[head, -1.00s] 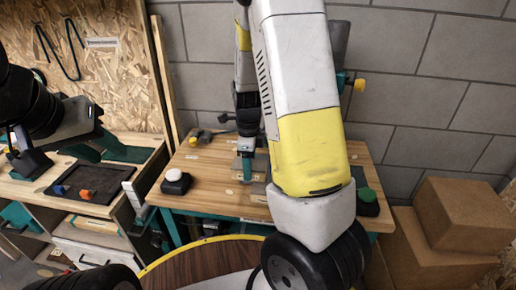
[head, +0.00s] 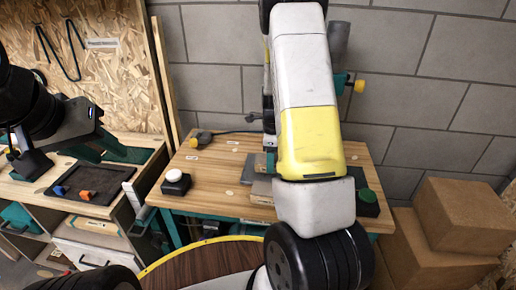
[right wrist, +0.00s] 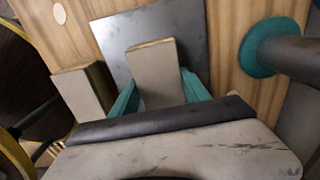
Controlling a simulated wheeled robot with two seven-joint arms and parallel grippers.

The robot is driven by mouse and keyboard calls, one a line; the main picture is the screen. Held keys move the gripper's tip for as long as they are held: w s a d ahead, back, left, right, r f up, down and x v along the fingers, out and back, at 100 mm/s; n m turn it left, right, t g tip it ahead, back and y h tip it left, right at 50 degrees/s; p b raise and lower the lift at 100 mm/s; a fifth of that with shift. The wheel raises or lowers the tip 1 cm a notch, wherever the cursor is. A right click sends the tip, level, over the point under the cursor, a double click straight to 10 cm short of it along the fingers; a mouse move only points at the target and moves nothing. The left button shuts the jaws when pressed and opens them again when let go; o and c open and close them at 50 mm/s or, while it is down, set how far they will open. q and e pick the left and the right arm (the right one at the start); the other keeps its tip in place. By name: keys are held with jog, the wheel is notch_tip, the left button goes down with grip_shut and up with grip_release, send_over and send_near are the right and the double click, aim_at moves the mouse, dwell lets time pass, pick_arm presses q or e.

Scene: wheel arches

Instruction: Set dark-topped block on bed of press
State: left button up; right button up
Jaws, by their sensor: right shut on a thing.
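My right gripper (right wrist: 155,88) shows two teal fingers in the right wrist view, shut on a block (right wrist: 153,72) with a pale grey face and a brown edge. The held block is over or on a grey metal plate (right wrist: 108,38); I cannot tell whether it touches. The plate, which looks like the press bed, also shows in the head view (head: 257,163). A second pale block (right wrist: 78,92) is left of the held one. In the head view my right arm hides the gripper's fingertips. My left arm is at the far left; its fingers are unclear.
A dark cylinder with a teal collar (right wrist: 262,46) stands right of the plate. On the wooden table (head: 215,160) are a white-topped button (head: 174,178) and a green-topped button (head: 367,195). Cardboard boxes (head: 430,250) stand at right. A dark tray (head: 92,188) lies at left.

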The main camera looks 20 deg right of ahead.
jog(key=shift+f, duration=0.1)
jog(key=o, duration=1.5)
